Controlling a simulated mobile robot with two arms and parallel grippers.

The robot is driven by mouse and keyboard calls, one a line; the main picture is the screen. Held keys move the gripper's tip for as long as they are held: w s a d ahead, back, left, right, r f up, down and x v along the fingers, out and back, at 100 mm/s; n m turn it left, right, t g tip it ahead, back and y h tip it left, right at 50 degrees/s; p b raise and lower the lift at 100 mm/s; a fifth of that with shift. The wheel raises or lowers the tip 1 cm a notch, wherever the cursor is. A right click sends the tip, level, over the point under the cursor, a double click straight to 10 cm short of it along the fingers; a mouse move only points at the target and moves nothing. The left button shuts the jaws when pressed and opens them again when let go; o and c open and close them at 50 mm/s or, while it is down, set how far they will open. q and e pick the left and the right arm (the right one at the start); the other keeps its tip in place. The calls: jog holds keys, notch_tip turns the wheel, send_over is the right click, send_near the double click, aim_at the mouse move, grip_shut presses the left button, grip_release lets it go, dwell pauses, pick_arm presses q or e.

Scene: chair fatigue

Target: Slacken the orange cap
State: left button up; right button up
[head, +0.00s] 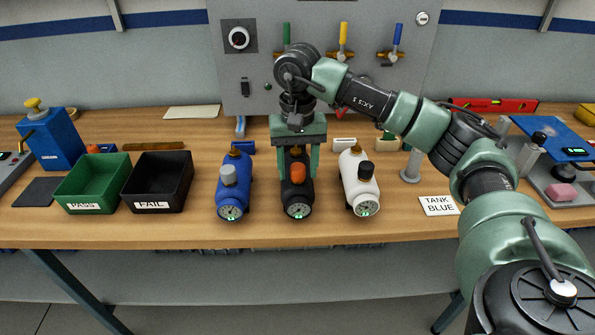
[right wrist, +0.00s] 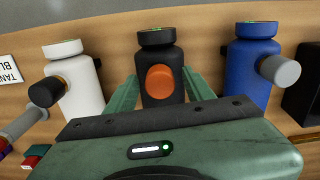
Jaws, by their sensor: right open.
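The orange cap (head: 297,173) sits on the black tank (head: 298,208), which lies on the bench between the blue and white tanks. In the right wrist view the orange cap (right wrist: 160,84) faces the camera on the black tank (right wrist: 158,61). My right gripper (head: 298,170) points down over the black tank, with one finger on each side of the cap. In the right wrist view my right gripper (right wrist: 159,78) is open, with gaps between its fingers and the cap. My left gripper is not in view.
The blue tank (head: 233,190) with a grey cap and the white tank (head: 356,182) with a black cap flank the black tank closely. The green PASS bin (head: 92,207) and black FAIL bin (head: 154,205) are at left.

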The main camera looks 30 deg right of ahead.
jog(key=shift+m, duration=1.5)
jog(key=m, duration=0.4)
jog(key=m, duration=0.4)
jog(key=shift+p, duration=0.4)
jog(key=m, duration=0.4)
jog(key=c, duration=0.6)
jog(key=shift+n, duration=0.7)
